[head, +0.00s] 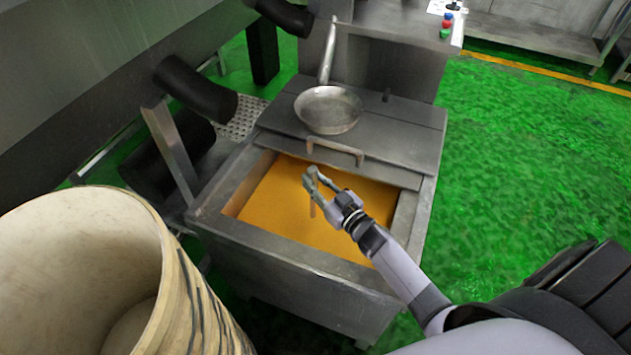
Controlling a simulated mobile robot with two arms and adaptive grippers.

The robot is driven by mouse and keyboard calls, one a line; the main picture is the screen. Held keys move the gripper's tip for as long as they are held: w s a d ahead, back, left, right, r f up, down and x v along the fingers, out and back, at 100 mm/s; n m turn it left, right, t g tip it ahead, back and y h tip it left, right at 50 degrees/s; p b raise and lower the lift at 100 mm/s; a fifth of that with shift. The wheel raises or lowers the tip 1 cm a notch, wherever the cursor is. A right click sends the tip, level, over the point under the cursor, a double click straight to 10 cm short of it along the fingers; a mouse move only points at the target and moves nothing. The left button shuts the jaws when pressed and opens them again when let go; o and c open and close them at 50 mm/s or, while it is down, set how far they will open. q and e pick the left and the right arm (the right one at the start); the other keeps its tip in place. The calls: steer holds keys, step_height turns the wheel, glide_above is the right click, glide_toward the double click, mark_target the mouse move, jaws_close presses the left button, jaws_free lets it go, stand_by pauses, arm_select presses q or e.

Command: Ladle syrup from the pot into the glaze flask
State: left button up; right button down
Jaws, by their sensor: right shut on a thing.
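A square metal vat (293,262) stands in the middle, filled with orange-yellow syrup (275,205). My right gripper (312,180) is over the syrup, its arm coming in from the lower right. It is shut on a thin brownish rod (312,208), of which a short upright piece shows below the fingers. I cannot tell if this rod is a ladle handle or if its lower end is in the syrup. No glaze flask can be made out. My left gripper is not in view.
A long-handled metal pan (328,110) lies on the vat's lid (400,125), behind the lid handle (335,146). A large pale barrel (185,300) fills the lower left. Dark pipes (195,90) and a machine stand at left. Green floor (530,160) is free at right.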

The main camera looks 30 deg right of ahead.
step_height(320, 180, up, 23)
steer(key=p, duration=2.2)
